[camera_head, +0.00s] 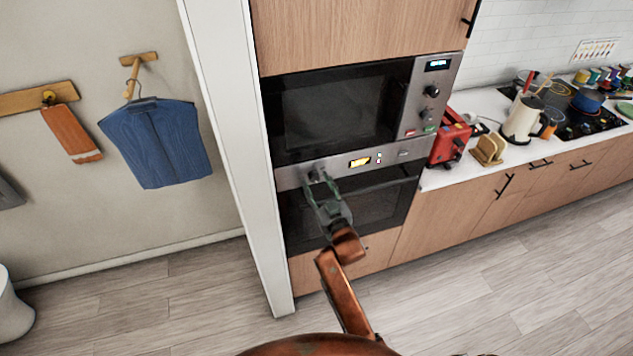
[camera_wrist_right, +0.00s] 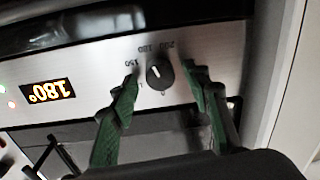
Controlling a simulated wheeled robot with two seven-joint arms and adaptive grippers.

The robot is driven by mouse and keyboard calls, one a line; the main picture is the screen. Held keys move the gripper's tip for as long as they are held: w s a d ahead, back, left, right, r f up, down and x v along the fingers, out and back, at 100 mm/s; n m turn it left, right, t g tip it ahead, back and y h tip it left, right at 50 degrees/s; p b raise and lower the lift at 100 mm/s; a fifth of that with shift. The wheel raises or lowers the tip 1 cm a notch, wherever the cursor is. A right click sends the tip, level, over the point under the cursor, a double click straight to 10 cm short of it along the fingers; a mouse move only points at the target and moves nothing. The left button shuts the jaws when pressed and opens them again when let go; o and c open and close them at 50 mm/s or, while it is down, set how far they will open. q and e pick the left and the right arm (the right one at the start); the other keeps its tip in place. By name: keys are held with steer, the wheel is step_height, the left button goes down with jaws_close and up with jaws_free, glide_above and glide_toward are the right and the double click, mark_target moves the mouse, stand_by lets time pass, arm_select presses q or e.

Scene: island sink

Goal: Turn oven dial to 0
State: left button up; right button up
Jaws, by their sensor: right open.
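The oven dial (camera_wrist_right: 160,76) is a small black round knob on the steel oven panel (camera_wrist_right: 222,50), seen upside down in the right wrist view. Numbers 150, 180 and 200 surround it, and its pale mark points roughly toward 180. The lit oven display (camera_wrist_right: 47,93) reads 180°. My right gripper (camera_wrist_right: 161,70) is open, with one green finger on each side of the dial. I cannot tell whether either finger touches it. My left gripper is not in view.
The microwave (camera_head: 338,110) is just above the oven panel. A red toaster (camera_head: 450,138) and a kettle (camera_head: 522,120) stand on the counter at right. A white wall edge (camera_head: 235,150) is close on the left. The floor (camera_head: 470,295) in front is clear.

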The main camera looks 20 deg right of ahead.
steer(key=shift+w, duration=0.25)
steer(key=c, duration=1.2)
steer(key=shift+o, duration=0.2)
steer(key=shift+n, duration=0.3)
